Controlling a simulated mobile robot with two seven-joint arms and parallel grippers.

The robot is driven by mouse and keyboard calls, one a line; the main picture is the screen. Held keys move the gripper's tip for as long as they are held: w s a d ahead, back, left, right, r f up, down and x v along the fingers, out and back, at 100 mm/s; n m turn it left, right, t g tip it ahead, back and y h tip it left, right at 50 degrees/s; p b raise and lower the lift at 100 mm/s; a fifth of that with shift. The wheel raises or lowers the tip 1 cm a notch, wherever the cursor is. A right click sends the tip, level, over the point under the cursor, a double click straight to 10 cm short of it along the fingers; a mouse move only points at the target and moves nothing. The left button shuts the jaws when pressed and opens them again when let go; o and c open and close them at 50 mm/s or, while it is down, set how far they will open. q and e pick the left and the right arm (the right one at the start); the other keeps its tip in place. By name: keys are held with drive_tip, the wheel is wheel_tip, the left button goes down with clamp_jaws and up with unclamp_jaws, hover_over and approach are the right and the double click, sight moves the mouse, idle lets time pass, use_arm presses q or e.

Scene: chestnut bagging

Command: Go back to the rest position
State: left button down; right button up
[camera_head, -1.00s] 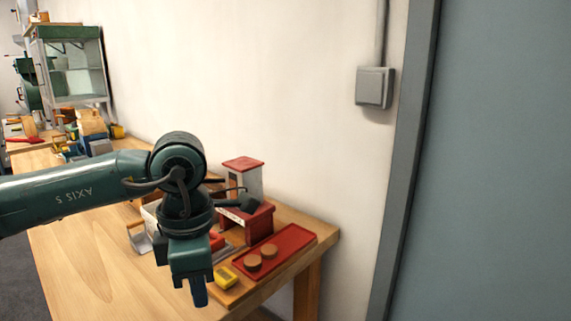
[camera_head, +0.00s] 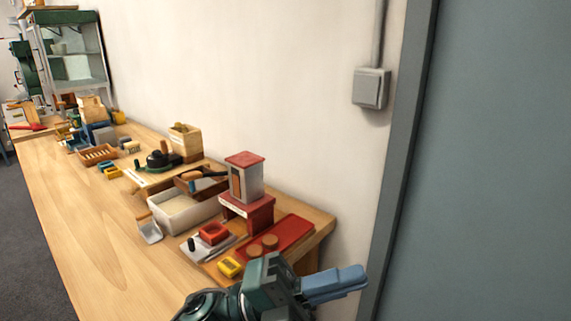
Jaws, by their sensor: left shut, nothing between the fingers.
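My left gripper (camera_head: 340,283) is at the bottom of the head view, past the near right corner of the workbench. Its blue fingers are together, with nothing between them, and point right toward the grey door frame. It looks apart from the bench items. My right gripper is out of view.
The wooden workbench (camera_head: 95,215) runs along the white wall. Near its right end are a red tray (camera_head: 292,230) with two brown discs, a red-and-white box stand (camera_head: 247,205), a white bin (camera_head: 185,211), a scoop (camera_head: 150,231) and a yellow item (camera_head: 230,267). The front left bench top is clear.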

use_arm(q)
drive_tip(key=w+a+f+n+t+y+p, duration=0.1)
drive_tip(key=w+a+f+n+t+y, duration=0.4)
drive_tip(key=n+t, duration=0.6)
drive_tip(key=w+a+f+n+t+y+p, duration=0.2)
drive_tip(key=a+f+n+t+y, duration=0.5)
drive_tip(key=n, duration=0.7)
drive_tip(key=s+a+f+n+g+y+p, duration=0.1)
drive_tip(key=s+a+f+n+g+y, duration=0.2)
drive_tip(key=s+f, duration=0.3)
drive_tip(key=s+a+f+n+g+y+p, duration=0.1)
drive_tip(key=s+a+f+n+y, duration=0.3)
drive_tip(key=f, duration=0.9)
drive_tip(key=shift+s+a+n+g+y, duration=0.4)
drive_tip(key=shift+s+a+n+g, duration=0.5)
drive_tip(key=shift+a+n, duration=0.1)
drive_tip(key=shift+d, duration=0.1)
